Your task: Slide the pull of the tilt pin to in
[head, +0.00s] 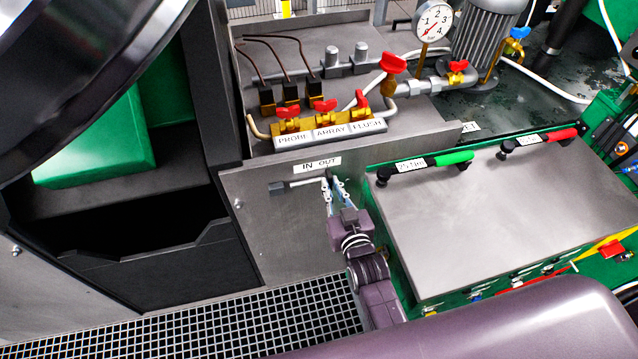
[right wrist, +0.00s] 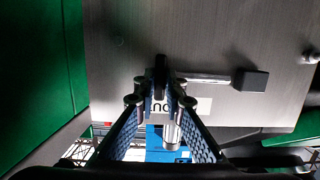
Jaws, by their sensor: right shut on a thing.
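The tilt pin (head: 306,182) is a pale rod on a grey metal panel, below a white label (head: 317,164) reading IN on the left and OUT on the right. A dark block (head: 277,187) sits at its left end; it also shows in the right wrist view (right wrist: 250,80). My right gripper (head: 333,183) is at the rod's right end, under the OUT side. In the right wrist view its fingers close on the dark upright pull (right wrist: 159,65). The fingers hide part of the pull and label. My left gripper is not in view.
A green cabinet with a grey lid (head: 510,205) and green and red handles stands close right of my gripper. Red-handled valves (head: 323,106) and a gauge (head: 432,22) are above. A dark open bin (head: 150,255) is left, and grating (head: 230,330) lies below.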

